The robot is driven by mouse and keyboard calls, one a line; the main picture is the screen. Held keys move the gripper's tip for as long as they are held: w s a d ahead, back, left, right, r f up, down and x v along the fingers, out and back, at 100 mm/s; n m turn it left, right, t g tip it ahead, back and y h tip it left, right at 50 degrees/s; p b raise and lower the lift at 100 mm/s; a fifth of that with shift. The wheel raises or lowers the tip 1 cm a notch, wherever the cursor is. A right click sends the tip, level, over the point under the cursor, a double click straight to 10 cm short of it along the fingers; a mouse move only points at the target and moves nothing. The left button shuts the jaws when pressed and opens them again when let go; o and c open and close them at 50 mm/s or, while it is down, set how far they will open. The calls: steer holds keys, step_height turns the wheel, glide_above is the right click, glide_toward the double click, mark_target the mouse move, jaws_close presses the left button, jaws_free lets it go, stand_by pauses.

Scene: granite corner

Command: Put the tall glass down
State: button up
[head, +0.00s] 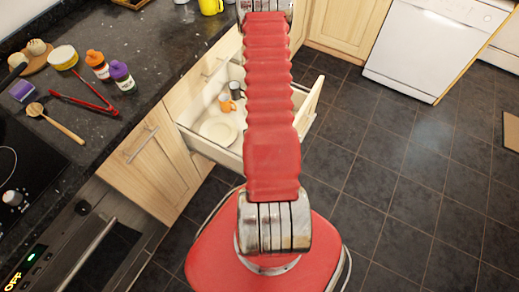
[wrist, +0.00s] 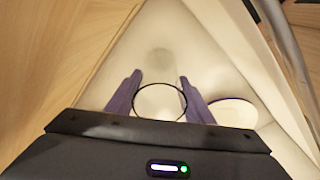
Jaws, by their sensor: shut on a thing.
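The tall glass (wrist: 160,101) shows in the wrist view as a clear vessel with a thin dark round rim. My gripper (wrist: 160,76) has its two purple fingers on either side of the glass and is shut on it. Pale surfaces, like the inside of a drawer, lie behind the glass; I cannot tell whether its base touches them. A faint pale round shape shows beyond the rim. In the head view my arm hides part of the scene, and neither the gripper nor the glass can be seen.
An open drawer (head: 205,147) holds a white plate (head: 218,129), an orange mug (head: 227,104) and a dark mug (head: 235,90). A pale plate (wrist: 235,112) lies right of the glass in the wrist view. The dark counter (head: 140,30) carries bottles, red tongs and a wooden spoon.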

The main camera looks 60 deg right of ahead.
steer(key=shift+f, duration=0.1)
steer(key=o, duration=1.2)
step_height(320, 180, up, 12)
steer(key=a, duration=0.1)
steer(key=shift+s, duration=0.45)
steer(key=shift+a, duration=0.1)
stand_by(0.4)
